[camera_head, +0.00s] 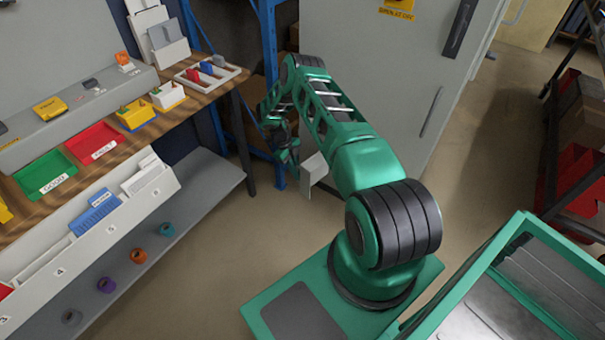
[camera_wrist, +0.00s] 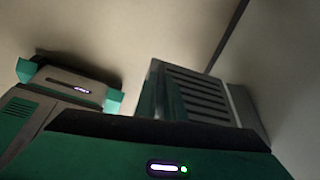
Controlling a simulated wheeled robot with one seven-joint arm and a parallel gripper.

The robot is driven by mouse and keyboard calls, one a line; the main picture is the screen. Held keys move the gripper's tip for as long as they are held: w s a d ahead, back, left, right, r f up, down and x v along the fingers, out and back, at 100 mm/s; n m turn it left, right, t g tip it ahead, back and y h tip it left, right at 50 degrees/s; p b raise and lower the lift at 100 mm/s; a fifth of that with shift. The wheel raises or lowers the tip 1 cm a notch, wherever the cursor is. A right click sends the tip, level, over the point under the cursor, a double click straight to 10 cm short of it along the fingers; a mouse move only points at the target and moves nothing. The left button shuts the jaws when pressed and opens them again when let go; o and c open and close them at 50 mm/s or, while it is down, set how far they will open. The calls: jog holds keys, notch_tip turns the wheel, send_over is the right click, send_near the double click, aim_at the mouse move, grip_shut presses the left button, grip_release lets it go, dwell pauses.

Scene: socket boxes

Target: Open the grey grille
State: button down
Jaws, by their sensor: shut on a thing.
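The grey grille shows in the wrist view (camera_wrist: 197,92) as a slatted panel standing out from a pale surface. In the head view, a light grey panel (camera_head: 314,170) that looks like it stands at the end of my arm, low in front of the grey cabinet. My gripper (camera_head: 293,158) is beside the left edge of this panel and appears shut on it. The fingertips are small and dark in the head view, so the exact contact is hidden. The grille's hinge side cannot be made out.
A wooden workbench (camera_head: 217,90) with coloured bins stands at left, above a lower shelf (camera_head: 205,185). A blue rack post (camera_head: 268,45) rises behind my arm. A grey cabinet (camera_head: 375,60) stands behind. The floor (camera_head: 250,235) between bench and base is clear.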

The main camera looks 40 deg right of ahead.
jog(key=shift+d, duration=0.2)
jog(key=c, duration=1.8)
grip_release()
jog(key=shift+w, duration=0.1)
jog(key=shift+c, duration=0.2)
jog(key=shift+a, duration=0.1)
jog(key=shift+r, duration=0.1)
jog(key=v, duration=1)
jog(key=shift+w+r, duration=0.15)
jog(key=shift+w, duration=0.1)
